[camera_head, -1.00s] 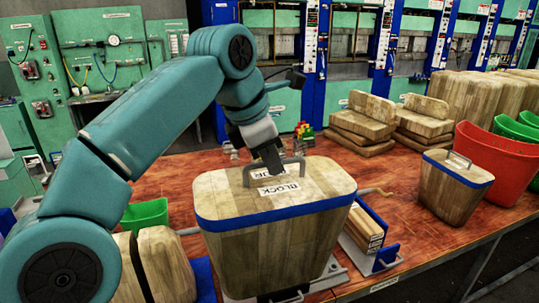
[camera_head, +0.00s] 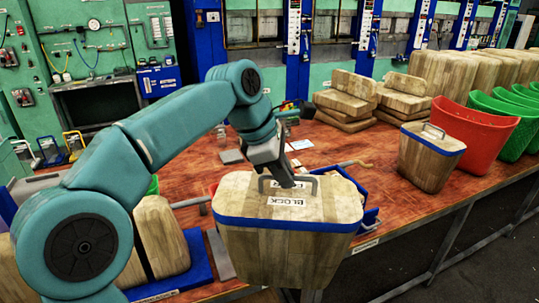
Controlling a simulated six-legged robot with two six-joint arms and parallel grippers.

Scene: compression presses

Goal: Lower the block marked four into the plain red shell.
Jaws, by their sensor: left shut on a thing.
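A large wooden block with a blue band and a metal handle (camera_head: 290,225) hangs at the lower middle. Its top label reads BLOCK; the other label is partly covered by my gripper. My left gripper (camera_head: 283,183) is shut on the block's handle from above. The block is tilted a little and is in front of the table's near edge. The plain red shell (camera_head: 472,140) stands on the table to the right, apart from the block; its inside is mostly hidden from here. My right gripper is not in view.
A smaller wooden block with a handle (camera_head: 428,160) stands just left of the red shell, and green shells (camera_head: 500,108) stand behind it. Stacked wooden pieces (camera_head: 345,100) lie at the back. The red-brown tabletop (camera_head: 370,160) is fairly clear between the held block and the smaller one.

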